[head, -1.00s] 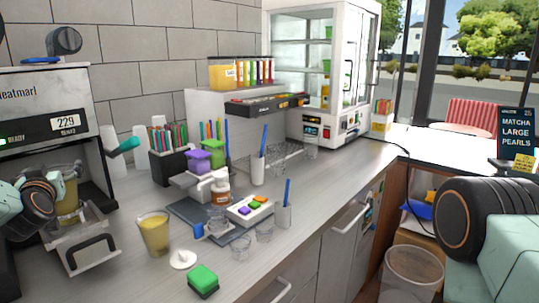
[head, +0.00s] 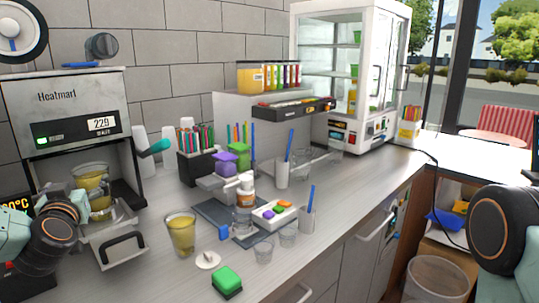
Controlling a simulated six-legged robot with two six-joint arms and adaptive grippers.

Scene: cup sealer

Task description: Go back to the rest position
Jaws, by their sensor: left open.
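The cup sealer (head: 70,98) stands at the left, with its display reading 229 and a green light. Its drawer (head: 118,252) with a black handle is pulled out. A clear cup of yellow drink (head: 92,178) is at the sealer's opening, partly hidden by my left gripper. My left gripper (head: 78,206) is open, close in front of this cup; whether it touches the cup I cannot tell. My right arm shows at the right edge, but its gripper is out of view.
Another cup of yellow drink (head: 181,235) stands on the counter right of the drawer. Near it are a white lid-like piece (head: 207,260), a green sponge (head: 227,281), empty cups and a dark mat (head: 212,211) with small items. A bin (head: 437,278) stands at the lower right.

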